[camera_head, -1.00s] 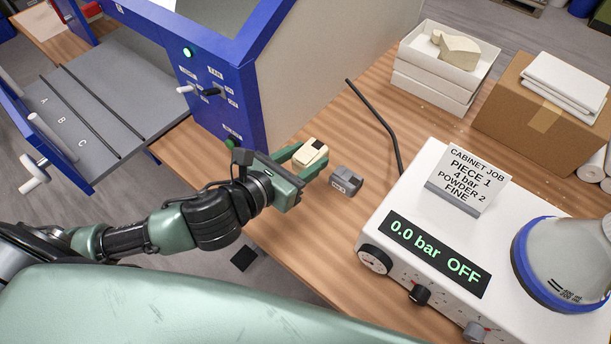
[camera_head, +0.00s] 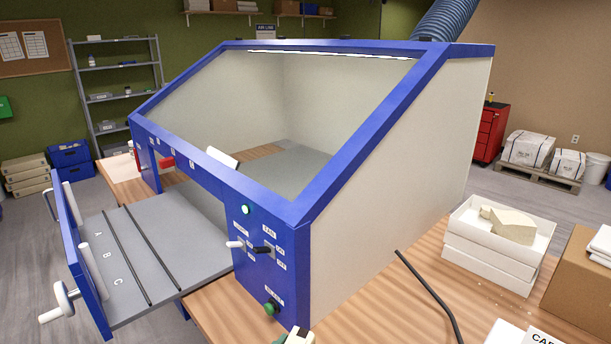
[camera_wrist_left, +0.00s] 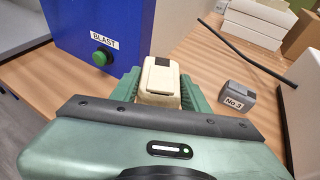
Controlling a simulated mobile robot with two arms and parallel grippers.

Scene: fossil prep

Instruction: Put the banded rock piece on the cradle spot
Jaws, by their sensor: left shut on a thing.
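My left gripper (camera_wrist_left: 159,88) is shut on a cream block (camera_wrist_left: 158,98) with a dark patch on top, over the wooden bench. I cannot tell whether this is the banded rock piece. I cannot make out which place is the cradle spot. My right gripper is not in view.
A small grey block marked No.2 (camera_wrist_left: 236,99) stands right of my left gripper. The cabinet's front with a green BLAST button (camera_wrist_left: 102,57) is close on the left. A black hose (camera_head: 428,290) lies on the bench. White trays (camera_head: 497,245) hold a pale rock (camera_head: 512,226).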

